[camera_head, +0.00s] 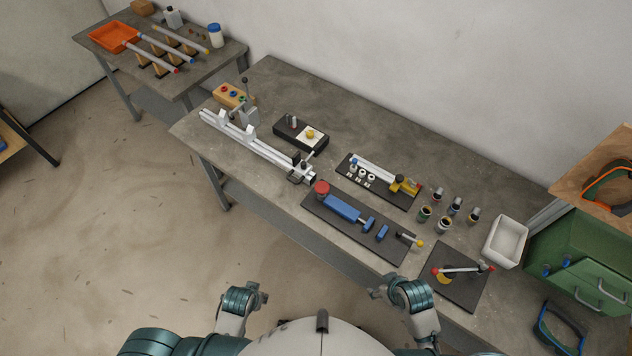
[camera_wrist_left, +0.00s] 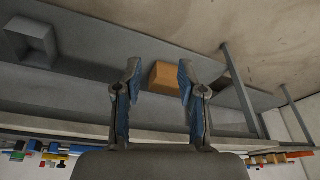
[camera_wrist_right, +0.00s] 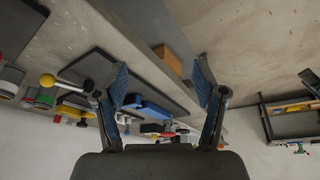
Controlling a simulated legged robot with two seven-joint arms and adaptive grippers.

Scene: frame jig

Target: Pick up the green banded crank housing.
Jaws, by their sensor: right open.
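Several small dark banded cylinders stand together on the right part of the bench. The one that looks green banded, the crank housing (camera_head: 425,214), is at the near left of this group; the bands are tiny and hard to read. A green band also shows on a cylinder (camera_wrist_right: 45,97) at the left of the right wrist view. My right gripper (camera_head: 378,287) is open and empty in front of the bench edge, apart from the cylinders; its spread fingers (camera_wrist_right: 163,82) show in its wrist view. My left gripper (camera_head: 262,292) is open and empty (camera_wrist_left: 158,82), farther left.
A dark board with a blue tool (camera_head: 345,207) lies left of the cylinders. A board with a red-tipped lever (camera_head: 465,269) lies nearer, a white bin (camera_head: 506,241) to the right. A green cabinet (camera_head: 590,265) stands beyond. Bare bench lies behind the cylinders.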

